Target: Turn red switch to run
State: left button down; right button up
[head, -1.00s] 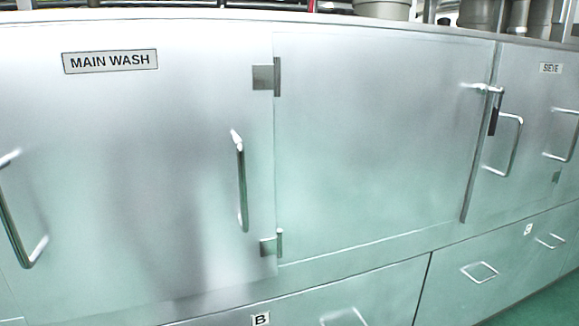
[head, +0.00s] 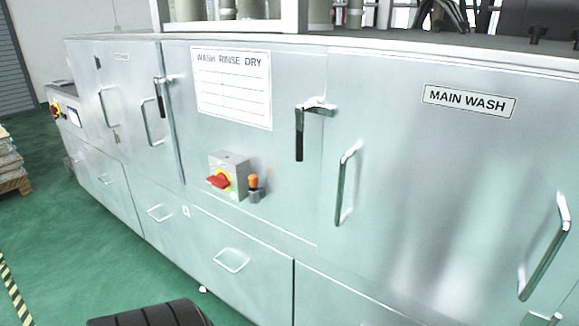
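A red rotary switch (head: 219,181) with a yellow plate sits on a grey box (head: 232,172) on the front of the steel washing machine, below a white "WASH RINSE DRY" sign. Its handle points roughly sideways; its position marks are too small to read. A second red and yellow switch (head: 55,109) shows small at the machine's far left end. Neither of my grippers is in view.
An orange-topped knob (head: 254,183) stands just right of the switch box. Door handles (head: 347,183) and a latch (head: 312,112) jut from the panels. Green floor (head: 90,240) is open at left; a pallet stack (head: 10,165) stands at the left edge.

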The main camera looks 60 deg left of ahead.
aim_at(220, 180)
jog(key=u, duration=0.45)
jog(key=j+u, duration=0.15)
jog(key=u, duration=1.15)
jog(key=i+j+u, duration=0.1)
jog(key=u, duration=0.3)
